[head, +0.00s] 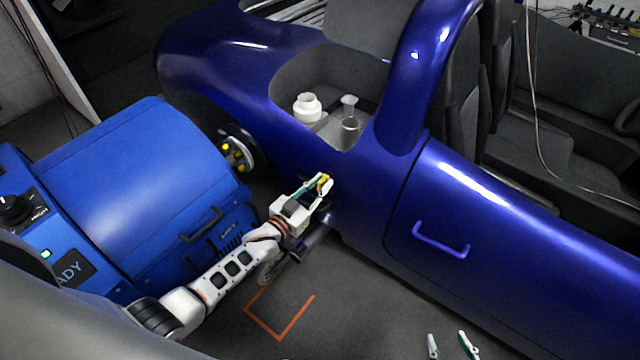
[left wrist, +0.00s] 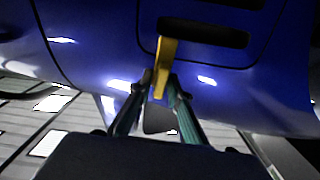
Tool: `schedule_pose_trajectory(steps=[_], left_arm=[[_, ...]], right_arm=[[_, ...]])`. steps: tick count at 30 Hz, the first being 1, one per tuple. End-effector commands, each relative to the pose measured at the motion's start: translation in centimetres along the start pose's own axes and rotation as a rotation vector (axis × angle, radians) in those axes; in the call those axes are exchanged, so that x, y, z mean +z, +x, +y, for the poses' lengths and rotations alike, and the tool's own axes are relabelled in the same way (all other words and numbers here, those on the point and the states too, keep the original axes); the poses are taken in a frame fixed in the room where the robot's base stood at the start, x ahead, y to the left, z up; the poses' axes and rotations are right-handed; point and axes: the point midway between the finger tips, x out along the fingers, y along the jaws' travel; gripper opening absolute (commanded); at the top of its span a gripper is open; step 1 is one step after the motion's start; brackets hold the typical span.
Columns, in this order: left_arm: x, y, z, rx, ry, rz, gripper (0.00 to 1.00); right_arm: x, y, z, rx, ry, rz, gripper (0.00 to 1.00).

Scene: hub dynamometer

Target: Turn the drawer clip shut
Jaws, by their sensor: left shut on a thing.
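The yellow drawer clip (left wrist: 166,52) hangs in front of a blue panel (left wrist: 265,25) with dark slots in the left wrist view; it is upright there. My left gripper (left wrist: 158,85) is shut on the clip's lower end, one finger on each side. In the head view my left gripper (head: 324,184) is at the lower side of the blue car body, with the yellow clip (head: 324,179) between its fingertips and partly hidden. My right gripper (head: 450,338) shows only its two fingertips at the bottom edge, apart and empty over the floor.
A blue machine (head: 150,190) stands left of my left arm, with a hub (head: 238,152) beside it. A white jar (head: 307,108) and a clear beaker (head: 349,130) stand in the car's open recess. A door handle (head: 441,240) sticks out right of my left gripper.

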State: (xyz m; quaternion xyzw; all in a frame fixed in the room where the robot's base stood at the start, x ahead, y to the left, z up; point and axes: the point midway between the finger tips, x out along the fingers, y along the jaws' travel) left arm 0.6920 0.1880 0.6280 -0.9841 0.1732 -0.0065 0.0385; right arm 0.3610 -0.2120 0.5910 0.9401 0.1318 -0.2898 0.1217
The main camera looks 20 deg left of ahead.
Motion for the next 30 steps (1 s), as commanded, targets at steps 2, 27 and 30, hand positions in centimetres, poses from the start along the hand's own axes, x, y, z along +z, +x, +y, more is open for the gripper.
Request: schedule_pose_trajectory(steps=[2, 27, 30], left_arm=[[-0.04, -0.01, -0.08, -0.001, -0.030, 0.000, 0.00], [0.02, -0.02, 0.00, 0.000, -0.096, 0.000, 0.26], [0.01, -0.02, 0.00, 0.000, -0.095, 0.000, 0.26]], right_arm=[[0.00, -0.09, -0.06, -0.001, 0.001, -0.001, 0.40], [0.34, -0.22, -0.23, -0.004, 0.002, -0.008, 0.40], [0.31, -0.22, -0.21, -0.004, 0.002, -0.007, 0.40]])
